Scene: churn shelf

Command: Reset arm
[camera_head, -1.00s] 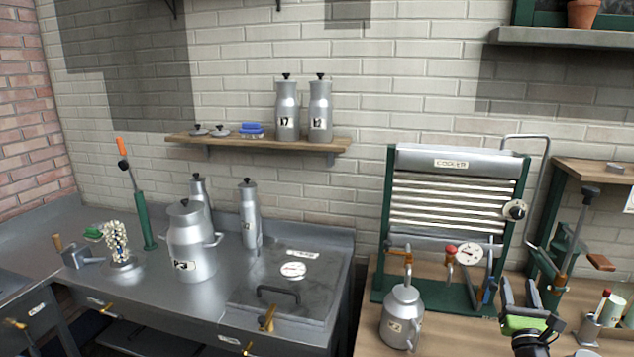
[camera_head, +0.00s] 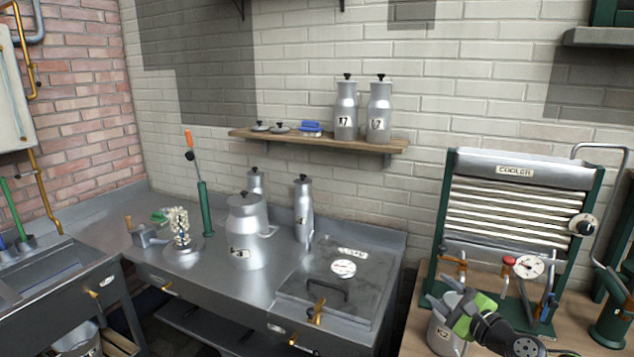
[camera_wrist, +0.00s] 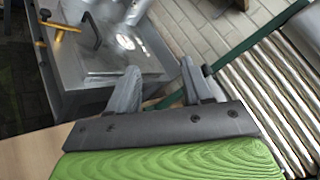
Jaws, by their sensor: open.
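My gripper (camera_head: 446,304) is at the lower right in the head view, in front of the cooler and partly over a small metal can (camera_head: 447,332) on the wooden bench. In the wrist view my gripper (camera_wrist: 161,80) shows two grey fingers spread apart with nothing between them. Its green and black body fills the bottom of that view. The cooler (camera_head: 519,215) has silver ribs in a green frame, and the ribs also show at the right of the wrist view. Whether the gripper touches the can cannot be told.
A steel counter (camera_head: 222,282) at left holds a large milk can (camera_head: 246,245), slim cans, a whisk-like tool and a lidded vat (camera_head: 340,290). A wall shelf (camera_head: 290,137) carries two cans (camera_head: 346,112), lids and a blue brush. A gap separates counter and wooden bench (camera_head: 412,335).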

